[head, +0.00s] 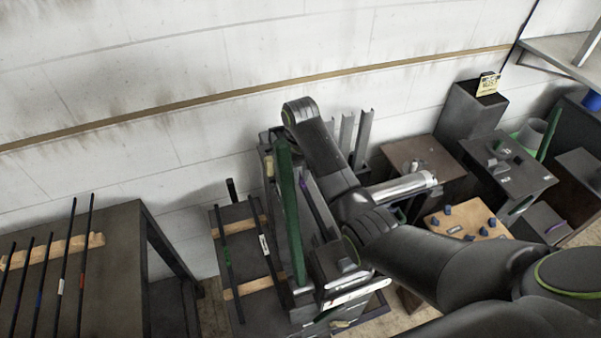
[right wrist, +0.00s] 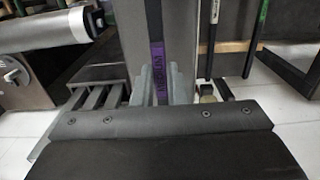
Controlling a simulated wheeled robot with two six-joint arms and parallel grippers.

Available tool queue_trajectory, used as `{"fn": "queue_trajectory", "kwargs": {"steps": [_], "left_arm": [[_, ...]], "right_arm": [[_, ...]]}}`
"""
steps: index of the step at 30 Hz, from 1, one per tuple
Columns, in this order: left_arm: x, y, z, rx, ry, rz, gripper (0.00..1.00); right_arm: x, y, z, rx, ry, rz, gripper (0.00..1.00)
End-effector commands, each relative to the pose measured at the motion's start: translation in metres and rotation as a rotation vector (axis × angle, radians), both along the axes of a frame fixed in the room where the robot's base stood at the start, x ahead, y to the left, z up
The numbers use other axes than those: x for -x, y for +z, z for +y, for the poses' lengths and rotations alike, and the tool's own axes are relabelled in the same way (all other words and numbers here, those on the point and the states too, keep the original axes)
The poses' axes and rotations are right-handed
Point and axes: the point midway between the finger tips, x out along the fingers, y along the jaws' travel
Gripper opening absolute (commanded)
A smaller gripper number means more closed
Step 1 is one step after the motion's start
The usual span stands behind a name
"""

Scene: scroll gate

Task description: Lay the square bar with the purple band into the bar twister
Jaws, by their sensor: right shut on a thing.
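In the right wrist view, the dark square bar with the purple band (right wrist: 158,65) stands upright in the picture. My right gripper (right wrist: 158,92) is shut on it, with a grey finger on each side of the band. In the head view, a thin part of the bar with purple on it (head: 318,212) shows between a green upright beam and my right arm; my right arm hides the fingers. A silver cylinder (head: 400,188), which may belong to the bar twister, lies right of my arm. It also shows at the left of the right wrist view (right wrist: 40,30), apart from the bar. My left gripper is out of view.
A green beam (head: 288,210) stands close left of my right arm. A rack with dark bars (head: 238,280) is left of it, and a table with several banded bars (head: 110,270) is farther left. A wooden board with blue pegs (head: 467,222) lies right of my arm.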

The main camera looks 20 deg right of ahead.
Motion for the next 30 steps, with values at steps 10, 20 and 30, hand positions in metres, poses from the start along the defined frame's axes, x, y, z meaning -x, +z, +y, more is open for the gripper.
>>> {"fn": "queue_trajectory", "kwargs": {"steps": [10,20,30], "left_arm": [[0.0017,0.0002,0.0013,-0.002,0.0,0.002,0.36],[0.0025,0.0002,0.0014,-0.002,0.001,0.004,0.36],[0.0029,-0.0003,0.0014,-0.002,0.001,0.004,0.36]], "right_arm": [[-0.0007,-0.0008,0.0003,0.0,0.001,-0.003,0.0],[-0.0007,-0.0036,0.0003,0.0,0.001,-0.003,0.2],[0.0006,-0.006,0.0,0.0,0.0,0.003,0.38]]}}
